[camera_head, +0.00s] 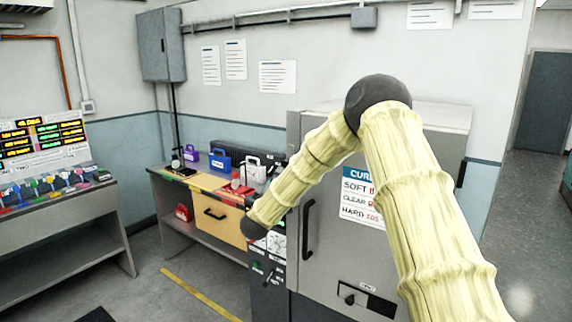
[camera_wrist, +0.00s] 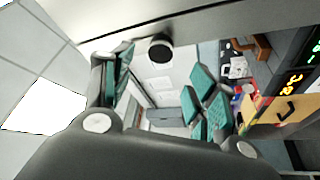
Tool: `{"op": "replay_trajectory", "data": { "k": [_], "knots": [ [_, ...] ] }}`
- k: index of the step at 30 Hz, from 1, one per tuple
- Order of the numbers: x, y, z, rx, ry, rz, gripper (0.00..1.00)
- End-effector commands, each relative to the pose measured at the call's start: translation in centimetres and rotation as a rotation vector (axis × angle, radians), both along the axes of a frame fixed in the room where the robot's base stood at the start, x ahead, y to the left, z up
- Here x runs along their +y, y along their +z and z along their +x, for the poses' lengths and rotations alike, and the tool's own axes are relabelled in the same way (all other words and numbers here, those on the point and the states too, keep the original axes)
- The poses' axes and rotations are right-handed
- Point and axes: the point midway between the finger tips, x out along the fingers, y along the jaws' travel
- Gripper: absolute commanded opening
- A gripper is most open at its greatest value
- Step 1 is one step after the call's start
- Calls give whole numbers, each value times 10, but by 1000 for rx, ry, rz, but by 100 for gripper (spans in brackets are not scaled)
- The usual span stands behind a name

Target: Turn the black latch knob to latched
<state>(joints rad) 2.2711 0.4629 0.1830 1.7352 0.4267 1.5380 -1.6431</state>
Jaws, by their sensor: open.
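In the head view my forearm reaches down left in front of the cabinet, and my gripper cannot be made out.
The cabinet's black upright handle (camera_head: 308,230) stands left on its door. A workbench with an orange drawer (camera_head: 222,218) and colored padlock-like boxes is left of it. A sloped console (camera_head: 50,170) is at far left.

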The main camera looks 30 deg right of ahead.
Motion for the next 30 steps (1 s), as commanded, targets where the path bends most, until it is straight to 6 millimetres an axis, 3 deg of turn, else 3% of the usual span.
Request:
{"op": "replay_trajectory", "data": {
  "k": [18,30],
  "knots": [
    [-63,20,55,0,-1,1,58],
    [-77,22,68,0,1,0,58]
  ]
}}
